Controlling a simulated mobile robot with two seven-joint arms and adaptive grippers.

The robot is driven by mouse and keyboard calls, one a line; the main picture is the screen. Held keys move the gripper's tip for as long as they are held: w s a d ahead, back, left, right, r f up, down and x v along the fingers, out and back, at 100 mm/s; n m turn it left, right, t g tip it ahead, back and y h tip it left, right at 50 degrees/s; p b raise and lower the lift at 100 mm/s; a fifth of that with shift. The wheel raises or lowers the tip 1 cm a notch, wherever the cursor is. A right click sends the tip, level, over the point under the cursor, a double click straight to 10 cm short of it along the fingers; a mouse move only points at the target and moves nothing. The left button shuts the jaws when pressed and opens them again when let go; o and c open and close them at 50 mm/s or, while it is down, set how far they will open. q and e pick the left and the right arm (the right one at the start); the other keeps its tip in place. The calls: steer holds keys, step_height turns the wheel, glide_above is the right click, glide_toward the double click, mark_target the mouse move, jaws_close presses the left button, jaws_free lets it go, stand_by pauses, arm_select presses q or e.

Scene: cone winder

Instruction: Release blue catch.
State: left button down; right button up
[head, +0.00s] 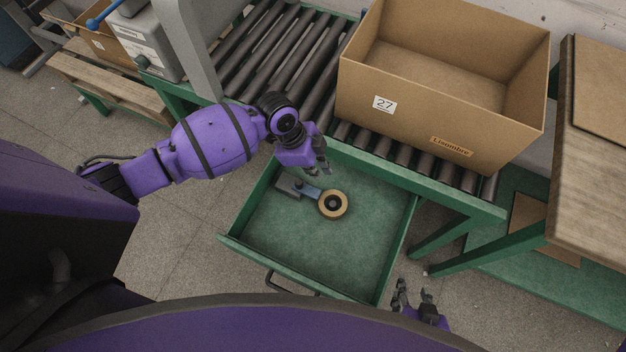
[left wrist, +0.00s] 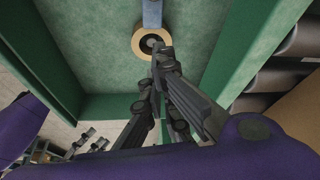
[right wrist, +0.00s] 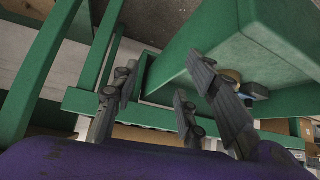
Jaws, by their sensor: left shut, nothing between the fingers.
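A blue lever (head: 104,14) with a rounded end sticks out above a grey machine housing (head: 148,48) at the top left of the head view. I cannot tell whether it is the catch. My left gripper (head: 321,162) is shut and empty over the back of the open green drawer (head: 275,235), far to the right of the lever. It also shows in the left wrist view (left wrist: 158,80). My right gripper (head: 414,291) is open and empty beside the drawer's front right corner, and shows in the right wrist view (right wrist: 160,95).
A tape dispenser with a tan roll (head: 342,212) and a blue-grey body (head: 308,192) lies in the drawer. An open cardboard box (head: 440,115) marked 27 stands on the roller conveyor (head: 255,45). A wooden-topped table (head: 600,190) is at right. Floor at lower left is clear.

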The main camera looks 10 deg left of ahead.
arm_select(q)
glide_above(318, 191)
steer(key=d, duration=0.3)
steer(key=f, duration=0.4)
steer(key=f+b, duration=0.1)
steer(key=f, duration=0.4)
steer(key=shift+a+f, duration=0.2)
steer(key=shift+f, duration=0.1)
steer(key=shift+w+a+r+p, duration=0.15)
steer(key=shift+a+p, duration=0.25)
steer(key=shift+a, duration=1.65)
arm_select(e)
steer(key=shift+w+a+r, duration=0.15)
steer(key=shift+w, duration=0.25)
steer(key=shift+w+a+r, duration=0.1)
steer(key=shift+w, duration=0.25)
arm_select(q)
steer(key=shift+s+a, duration=0.1)
steer(key=shift+s, duration=0.1)
arm_select(e)
steer(key=shift+s+d+f, duration=0.1)
steer(key=shift+s+f, duration=0.05)
steer(key=shift+s, duration=0.05)
